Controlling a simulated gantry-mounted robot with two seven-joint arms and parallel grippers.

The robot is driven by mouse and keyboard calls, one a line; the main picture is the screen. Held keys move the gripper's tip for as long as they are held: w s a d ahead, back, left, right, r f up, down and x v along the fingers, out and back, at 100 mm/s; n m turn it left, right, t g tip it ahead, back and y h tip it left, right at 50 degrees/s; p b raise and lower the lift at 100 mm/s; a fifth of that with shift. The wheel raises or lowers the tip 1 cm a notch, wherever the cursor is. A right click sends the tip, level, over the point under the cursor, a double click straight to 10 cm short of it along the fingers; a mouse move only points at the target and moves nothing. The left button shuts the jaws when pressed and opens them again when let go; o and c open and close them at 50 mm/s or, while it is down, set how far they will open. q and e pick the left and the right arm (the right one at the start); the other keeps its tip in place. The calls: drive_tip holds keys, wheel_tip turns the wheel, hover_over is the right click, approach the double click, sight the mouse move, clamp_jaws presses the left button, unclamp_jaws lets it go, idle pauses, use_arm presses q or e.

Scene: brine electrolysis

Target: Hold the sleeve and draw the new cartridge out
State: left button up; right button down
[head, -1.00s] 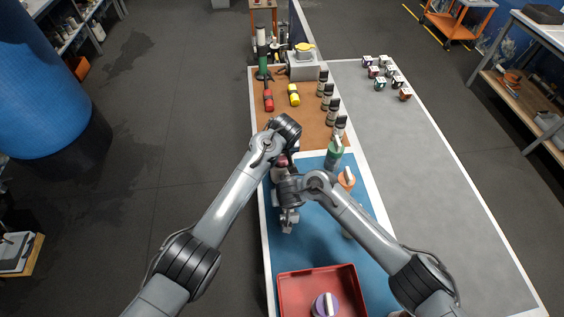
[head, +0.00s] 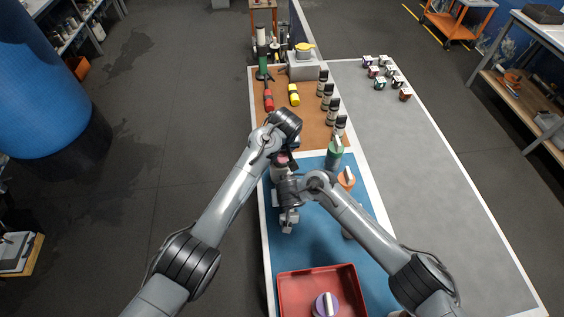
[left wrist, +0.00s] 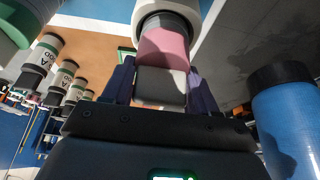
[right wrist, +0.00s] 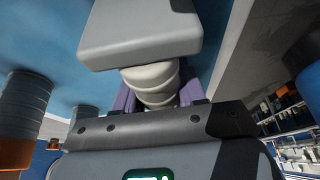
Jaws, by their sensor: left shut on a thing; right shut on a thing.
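The new cartridge shows a pink band (left wrist: 165,48) and a grey end in the left wrist view. My left gripper (left wrist: 162,78) is shut on its grey end, one finger on each side. The cartridge's far end goes into the dark mouth of a white sleeve (left wrist: 170,12); how deep is hidden. In the head view the pink part (head: 283,159) shows just above the pale sleeve (head: 279,173). My right gripper (right wrist: 157,97) is shut around a cream ribbed body (right wrist: 152,82), seemingly the sleeve's. A grey block (right wrist: 140,35) sits at its far end.
A red tray (head: 318,272) with a purple-topped piece stands at the near end of the blue mat (head: 320,240). A green container (head: 334,155) and an orange one (head: 346,178) stand right of my grippers. Several dark-topped bottles (head: 331,112) line the brown mat.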

use_arm(q)
drive_tip(key=shift+r, duration=3.6)
use_arm(e)
drive_tip(key=c, duration=0.6)
unclamp_jaws()
drive_tip(key=shift+o, duration=0.2)
drive_tip(key=v, duration=0.6)
drive_tip(key=shift+s+a, duration=0.1)
drive_tip(key=shift+a, duration=0.05)
drive_tip(key=shift+s+r, duration=0.25)
drive_tip(key=shift+r, duration=0.35)
drive_tip(key=shift+r, duration=0.1)
